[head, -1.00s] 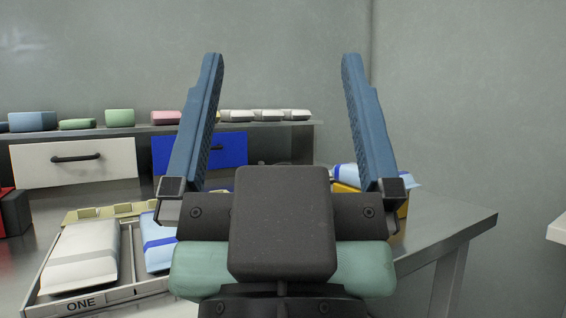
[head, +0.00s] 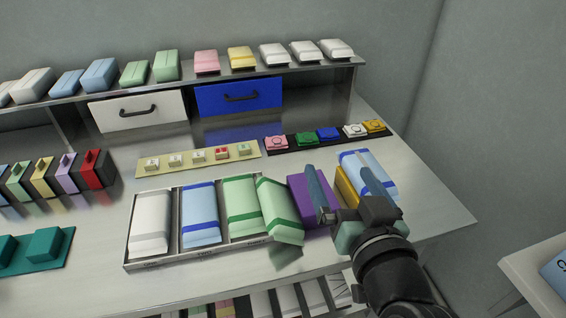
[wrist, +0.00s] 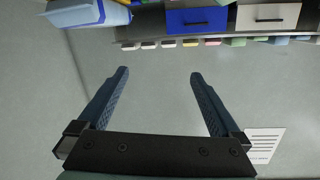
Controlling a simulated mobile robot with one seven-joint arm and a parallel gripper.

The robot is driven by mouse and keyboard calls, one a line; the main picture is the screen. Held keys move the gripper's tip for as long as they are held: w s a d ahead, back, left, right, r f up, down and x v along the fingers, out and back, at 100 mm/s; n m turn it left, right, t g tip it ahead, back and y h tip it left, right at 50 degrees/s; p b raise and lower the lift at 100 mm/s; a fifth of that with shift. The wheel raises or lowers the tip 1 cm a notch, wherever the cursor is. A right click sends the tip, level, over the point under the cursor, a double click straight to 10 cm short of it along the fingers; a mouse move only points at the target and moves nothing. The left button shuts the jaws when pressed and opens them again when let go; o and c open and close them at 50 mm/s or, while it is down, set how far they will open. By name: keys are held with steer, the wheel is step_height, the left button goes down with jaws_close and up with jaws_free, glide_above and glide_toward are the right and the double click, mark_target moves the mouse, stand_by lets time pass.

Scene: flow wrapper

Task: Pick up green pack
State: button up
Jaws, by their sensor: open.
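One green pack (head: 242,207) with a darker green band lies in the right compartment of the grey tray (head: 196,262). Another green pack (head: 281,212) lies tilted at the tray's right end, beside the purple box (head: 305,203). My gripper (head: 338,166) is to the right of both, in front of the purple box and a blue-and-white pack (head: 352,161) in the head view. Its blue fingers are spread with nothing between them. In the wrist view my gripper (wrist: 159,73) is also open and empty, and no banded green pack is clearly visible there.
The tray also holds a white pack (head: 150,222) and a blue pack (head: 200,214). A shelf (head: 215,79) with several packs runs behind, above white and blue drawers. A row of coloured buttons (head: 327,134) lies behind the purple box. The table's right edge is fairly clear.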

steer(key=s+f+g+y+p, duration=0.1)
steer(key=s+f+g+p, duration=0.15)
steer(key=s+p, duration=0.2)
steer(key=m+g+y+p, duration=0.2)
steer(key=y+p, duration=0.1)
steer(key=p, duration=0.4)
glide_toward(292, 232)
steer(key=shift+t, duration=0.25)
steer(key=shift+p+x, duration=0.7)
steer(key=shift+x, duration=3.8)
steer(key=shift+s+f, duration=0.1)
steer(key=shift+f, duration=0.05)
steer(key=c, duration=1.4)
steer(key=shift+o, duration=0.2)
step_height(292, 232, up, 9)
steer(key=p, duration=0.1)
steer(key=d+n+h+p, duration=0.3)
steer(key=d+n+p, duration=0.2)
steer(key=d+p, duration=0.1)
steer(key=shift+t, duration=0.4)
steer(key=shift+d+f+b, duration=0.15)
steer(key=shift+f+b, duration=2.15)
steer(key=shift+f, duration=0.6)
